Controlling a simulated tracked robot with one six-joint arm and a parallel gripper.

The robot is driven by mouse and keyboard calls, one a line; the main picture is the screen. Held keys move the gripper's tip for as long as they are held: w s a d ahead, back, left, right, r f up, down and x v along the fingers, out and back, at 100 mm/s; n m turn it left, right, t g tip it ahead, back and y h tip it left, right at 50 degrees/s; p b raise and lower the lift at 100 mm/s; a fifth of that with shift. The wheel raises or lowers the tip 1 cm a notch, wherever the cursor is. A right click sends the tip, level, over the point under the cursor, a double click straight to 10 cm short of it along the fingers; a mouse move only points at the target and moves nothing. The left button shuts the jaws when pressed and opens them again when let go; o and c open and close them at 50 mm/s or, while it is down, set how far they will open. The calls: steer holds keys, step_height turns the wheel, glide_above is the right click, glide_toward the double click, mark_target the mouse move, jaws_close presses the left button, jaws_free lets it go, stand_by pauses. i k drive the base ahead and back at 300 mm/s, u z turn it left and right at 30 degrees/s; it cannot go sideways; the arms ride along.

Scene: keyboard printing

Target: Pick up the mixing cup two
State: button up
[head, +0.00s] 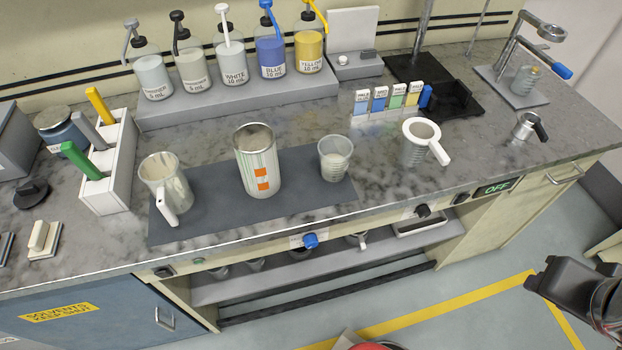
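A tall metallic cup (257,163) with two orange squares on its front stands upright on the dark mat (318,190), near the middle of the counter. A clear cup (335,158) with pale contents stands on the mat to its right. A pitcher (165,188) with a handle stands on the mat's left end. No cup has a readable number; the two orange squares are the only such marking. My gripper (545,283), dark and partly cut off, is at the lower right over the floor, well away from the cups. Its finger opening cannot be made out.
A clear vessel with a white ring and handle (424,142) stands right of the mat. Pump bottles line a grey shelf (240,102) behind. A white rack (122,165) with coloured handles is at left.

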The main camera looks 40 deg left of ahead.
mark_target(336, 150)
steer(key=k, duration=1.15)
steer(key=u, duration=1.5)
steer(key=i, duration=1.2)
steer(key=u, duration=0.05)
